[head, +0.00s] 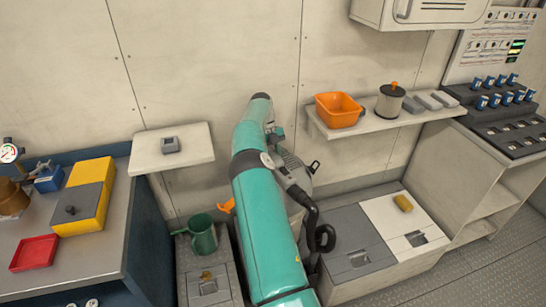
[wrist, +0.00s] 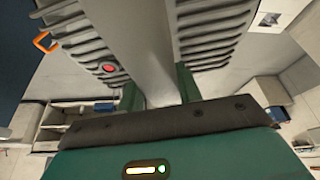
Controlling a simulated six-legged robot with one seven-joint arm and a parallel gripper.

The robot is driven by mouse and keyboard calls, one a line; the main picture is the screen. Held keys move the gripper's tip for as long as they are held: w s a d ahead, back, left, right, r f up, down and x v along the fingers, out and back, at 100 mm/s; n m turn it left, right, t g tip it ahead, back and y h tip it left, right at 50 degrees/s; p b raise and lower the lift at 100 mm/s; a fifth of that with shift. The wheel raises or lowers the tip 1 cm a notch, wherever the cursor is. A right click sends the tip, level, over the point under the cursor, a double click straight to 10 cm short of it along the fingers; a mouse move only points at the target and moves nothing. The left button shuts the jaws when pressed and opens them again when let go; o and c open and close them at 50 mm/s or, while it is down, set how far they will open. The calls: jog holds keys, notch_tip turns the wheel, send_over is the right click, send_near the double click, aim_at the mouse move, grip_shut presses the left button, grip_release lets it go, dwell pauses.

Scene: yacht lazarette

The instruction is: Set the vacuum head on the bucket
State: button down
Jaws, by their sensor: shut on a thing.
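The vacuum head (wrist: 214,30) fills the upper wrist view as a grey ribbed housing with a smooth grey bar handle between its two ribbed sides. It has a red button and an orange clip at its left edge. My gripper (wrist: 160,88) is shut on the handle, with a green finger on each side. In the head view my teal arm hides the gripper and most of the vacuum head. An orange piece (head: 226,206), probably its clip, sticks out left of the arm. I cannot make out the bucket in either view; my arm may hide it.
A green jug (head: 202,234) stands on a grey locker left of my arm. A grey and white locker (head: 356,245) is at right, with a yellow sponge (head: 403,202). A wall shelf (head: 395,124) holds an orange tub (head: 338,109). A workbench (head: 110,235) is at left.

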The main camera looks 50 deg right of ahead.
jog(key=shift+r, duration=0.1)
jog(key=c, duration=0.9)
grip_release()
jog(key=shift+f, duration=0.2)
jog(key=shift+r, duration=0.4)
notch_tip(320, 180, up, 3)
jog(key=shift+s+a+r, duration=0.1)
jog(key=shift+a, duration=0.05)
jog(key=s+a+r, duration=0.5)
jog(key=s+r, duration=0.1)
jog(key=s, duration=0.1)
jog(key=s+a+r, duration=0.3)
jog(key=shift+s+a+r, duration=0.15)
jog(key=shift+s+a, duration=0.1)
jog(key=shift+a, duration=0.1)
